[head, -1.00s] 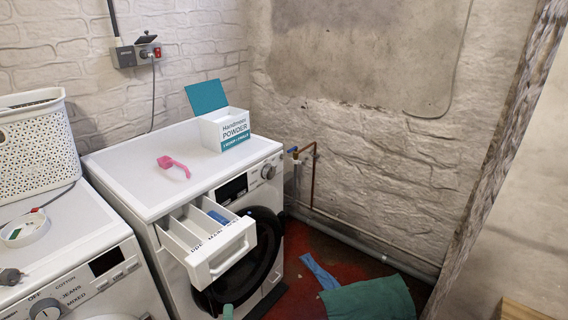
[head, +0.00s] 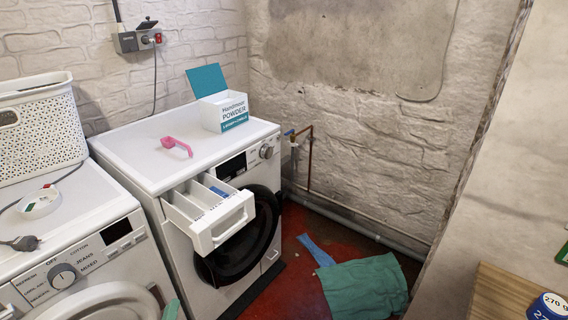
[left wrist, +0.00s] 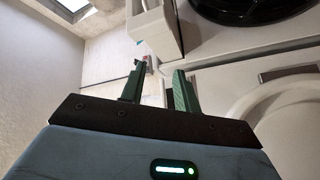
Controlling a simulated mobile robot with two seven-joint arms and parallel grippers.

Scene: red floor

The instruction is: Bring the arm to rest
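My left gripper shows as a small green fingertip (head: 172,310) at the bottom of the head view, in front of the washing machines. In the left wrist view its two green fingers (left wrist: 157,82) stand apart with nothing held between them. The white drawer front shows beyond them in that view. My right gripper is not in view.
The right washing machine (head: 135,160) has its detergent drawer (head: 228,222) pulled out. A powder box (head: 222,110) and pink scoop (head: 177,146) sit on top. A basket (head: 40,135) stands on the left machine. Green cloth (head: 365,287) lies on the red floor. A wooden surface (head: 497,296) is at right.

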